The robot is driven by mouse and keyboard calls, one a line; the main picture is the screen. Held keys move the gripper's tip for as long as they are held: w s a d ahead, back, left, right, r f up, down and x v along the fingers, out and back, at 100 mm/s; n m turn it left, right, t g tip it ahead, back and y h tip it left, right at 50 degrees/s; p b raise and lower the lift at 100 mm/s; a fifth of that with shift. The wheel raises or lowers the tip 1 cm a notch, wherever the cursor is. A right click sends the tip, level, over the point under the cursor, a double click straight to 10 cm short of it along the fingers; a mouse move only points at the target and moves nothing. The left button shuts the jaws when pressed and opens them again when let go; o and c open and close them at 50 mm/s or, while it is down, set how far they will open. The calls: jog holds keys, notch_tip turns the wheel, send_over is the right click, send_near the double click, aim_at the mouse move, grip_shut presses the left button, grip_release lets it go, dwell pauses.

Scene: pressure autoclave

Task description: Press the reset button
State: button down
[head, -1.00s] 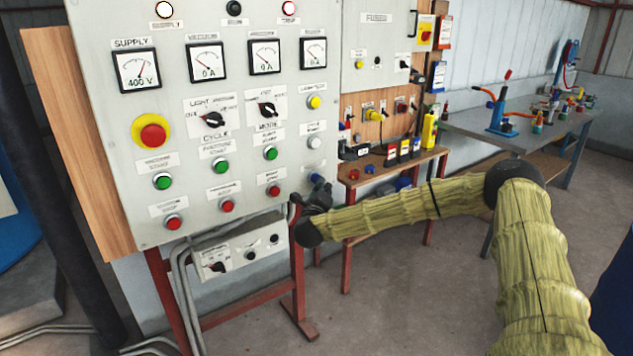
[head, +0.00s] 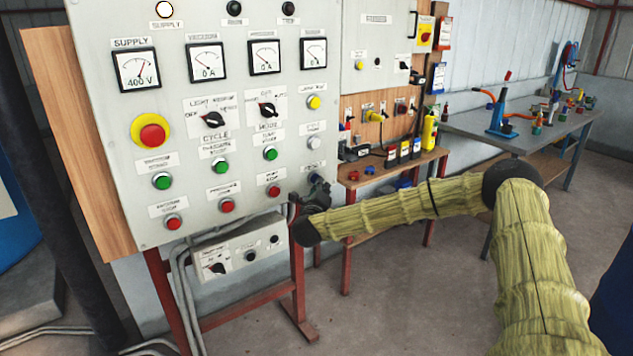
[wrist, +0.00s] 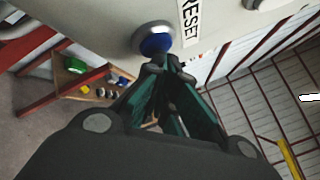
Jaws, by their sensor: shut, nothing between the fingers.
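The reset button is a blue round button (wrist: 157,40) in a silver ring, beside a label reading RESET (wrist: 190,20) in the wrist view. In the head view it lies at the lower right of the grey control panel (head: 255,185), and my gripper covers it. My gripper (wrist: 170,66) is shut and empty. Its fingertips are at the button's lower edge in the wrist view; I cannot tell whether they touch it. In the head view my gripper (head: 316,192) is at the panel's lower right corner.
A red emergency stop (head: 152,134), green and red buttons and rotary switches cover the panel. A small switch box (head: 238,252) hangs below it. A red-legged shelf (head: 385,168) and a workbench (head: 530,135) stand to the right. Open floor lies below.

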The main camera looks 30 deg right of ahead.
jog(key=shift+w, duration=0.15)
dwell(0.5)
jog(key=shift+s, duration=0.9)
jog(key=shift+s+d+b, duration=0.15)
jog(key=shift+s+b, duration=0.05)
jog(key=shift+s, duration=1.05)
jog(key=shift+s+d+b, duration=0.1)
jog(key=shift+s+b, duration=0.05)
jog(key=shift+s, duration=1.1)
